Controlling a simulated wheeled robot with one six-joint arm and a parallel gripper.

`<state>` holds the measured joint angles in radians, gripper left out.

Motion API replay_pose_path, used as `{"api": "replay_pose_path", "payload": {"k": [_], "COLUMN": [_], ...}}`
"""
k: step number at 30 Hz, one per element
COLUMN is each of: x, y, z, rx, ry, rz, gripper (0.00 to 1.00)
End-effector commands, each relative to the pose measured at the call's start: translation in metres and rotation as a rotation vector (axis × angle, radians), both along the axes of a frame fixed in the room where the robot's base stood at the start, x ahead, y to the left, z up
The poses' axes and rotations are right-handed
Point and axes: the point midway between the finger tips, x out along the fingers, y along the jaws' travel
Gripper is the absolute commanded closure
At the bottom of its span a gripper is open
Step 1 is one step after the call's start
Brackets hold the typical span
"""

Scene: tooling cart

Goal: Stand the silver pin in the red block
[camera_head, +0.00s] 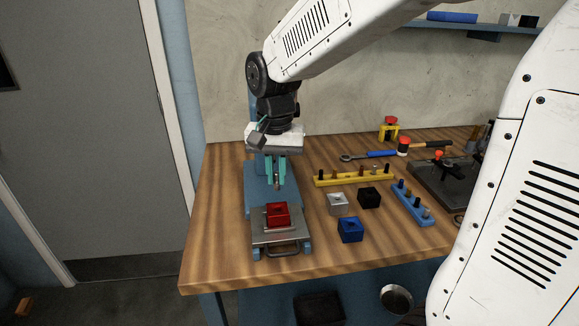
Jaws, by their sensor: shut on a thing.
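The red block (278,215) sits on a grey metal plate (266,239) of a blue fixture near the table's front left. My gripper (275,184) points down above and slightly behind the block in the picture, its teal fingers shut on a small pin. The silver pin (277,180) shows only as a small piece between the fingertips and looks about upright. The pin appears apart from the block. The block's top has a dark opening, too small to make out well.
Silver (338,204), black (369,198) and blue (350,230) blocks stand right of the fixture. A yellow rack (354,177) and a blue rack (412,204) hold several pins. A wrench (367,155), a hammer (425,144) and a dark vise-like tool (447,183) lie further right.

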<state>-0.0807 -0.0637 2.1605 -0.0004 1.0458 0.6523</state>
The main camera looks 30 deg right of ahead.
Motion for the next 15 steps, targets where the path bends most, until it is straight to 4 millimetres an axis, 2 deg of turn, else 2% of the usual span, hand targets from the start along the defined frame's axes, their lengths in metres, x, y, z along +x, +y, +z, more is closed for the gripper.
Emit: {"api": "replay_pose_path", "payload": {"k": [15], "x": [0.0], "y": [-0.001], "z": [-0.039], "rx": [0.0], "ry": [0.0], "rz": [-0.001], "gripper": [1.0]}}
